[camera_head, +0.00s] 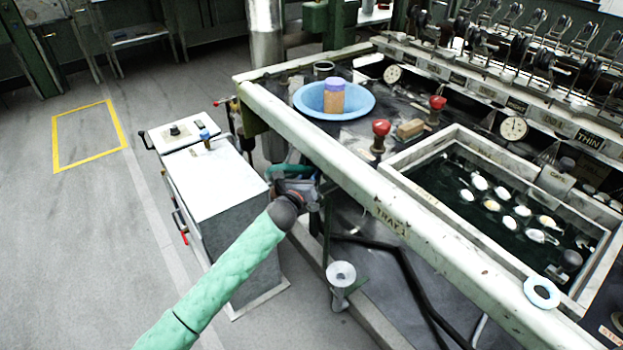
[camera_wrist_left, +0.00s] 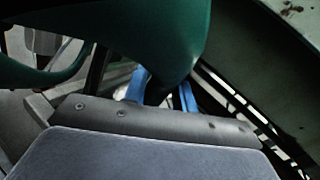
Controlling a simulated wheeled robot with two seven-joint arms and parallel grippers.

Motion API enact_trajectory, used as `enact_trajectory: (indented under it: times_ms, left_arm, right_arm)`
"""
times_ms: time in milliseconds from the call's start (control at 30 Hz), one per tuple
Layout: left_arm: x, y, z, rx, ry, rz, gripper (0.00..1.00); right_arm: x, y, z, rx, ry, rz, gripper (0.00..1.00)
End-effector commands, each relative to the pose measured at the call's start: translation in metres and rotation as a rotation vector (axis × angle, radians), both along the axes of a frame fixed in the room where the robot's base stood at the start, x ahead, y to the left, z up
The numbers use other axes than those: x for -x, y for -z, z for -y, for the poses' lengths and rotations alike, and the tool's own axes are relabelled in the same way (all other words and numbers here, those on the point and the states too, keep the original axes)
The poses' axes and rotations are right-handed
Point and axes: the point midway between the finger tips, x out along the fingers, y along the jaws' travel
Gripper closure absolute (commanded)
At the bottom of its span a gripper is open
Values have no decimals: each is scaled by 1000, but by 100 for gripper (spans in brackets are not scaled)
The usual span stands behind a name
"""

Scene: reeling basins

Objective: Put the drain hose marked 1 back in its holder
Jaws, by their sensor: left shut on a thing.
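A green hose (camera_head: 285,169) shows at my left gripper (camera_head: 298,180), beside the front beam of the bench. In the left wrist view the dark green hose (camera_wrist_left: 185,40) runs between the blue fingertips of the left gripper (camera_wrist_left: 163,92), which is shut on it. I cannot read a number 1 on the hose. A grey funnel-shaped cup (camera_head: 341,272) stands low below the beam, to the right of and below the gripper; I cannot tell if it is the hose's holder. The hose's end is hidden. My right gripper is not in view.
A white-topped cabinet (camera_head: 205,182) stands close left of the gripper. The bench beam (camera_head: 350,180) runs along its right. A black pipe (camera_head: 405,265) lies under the bench. A blue basin (camera_head: 360,103) and a water trough (camera_head: 425,168) are on top. Floor is clear at left.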

Motion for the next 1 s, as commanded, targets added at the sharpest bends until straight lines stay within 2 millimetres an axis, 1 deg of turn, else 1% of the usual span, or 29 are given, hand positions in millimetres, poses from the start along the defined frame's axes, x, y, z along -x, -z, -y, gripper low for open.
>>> enact_trajectory:
  times_ms: [33, 100, 200, 300, 600, 633, 700, 733, 1000]
  left_arm:
    - [-2, -4, 0, -9, 1, -11, 100]
    - [-1, 10, 2, -6, 0, -15, 100]
    - [-1, 20, 1, -5, -1, -15, 100]
    - [-1, 25, 1, -6, 0, -11, 100]
    - [-1, 27, 1, -6, 0, -11, 100]
    - [-1, 28, 1, -7, 1, -12, 67]
    - [-1, 28, 1, -7, 1, -12, 54]
    - [-1, 28, 1, -7, 1, -12, 52]
    - [-1, 28, 0, -7, 1, -12, 52]
  right_arm:
    - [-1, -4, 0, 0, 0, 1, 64]
    - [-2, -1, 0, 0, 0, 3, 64]
    - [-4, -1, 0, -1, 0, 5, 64]
    - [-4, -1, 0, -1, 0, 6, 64]
    - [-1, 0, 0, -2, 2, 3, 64]
    - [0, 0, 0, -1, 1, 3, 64]
    - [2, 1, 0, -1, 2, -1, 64]
    - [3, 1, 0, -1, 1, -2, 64]
    - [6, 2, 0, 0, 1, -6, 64]
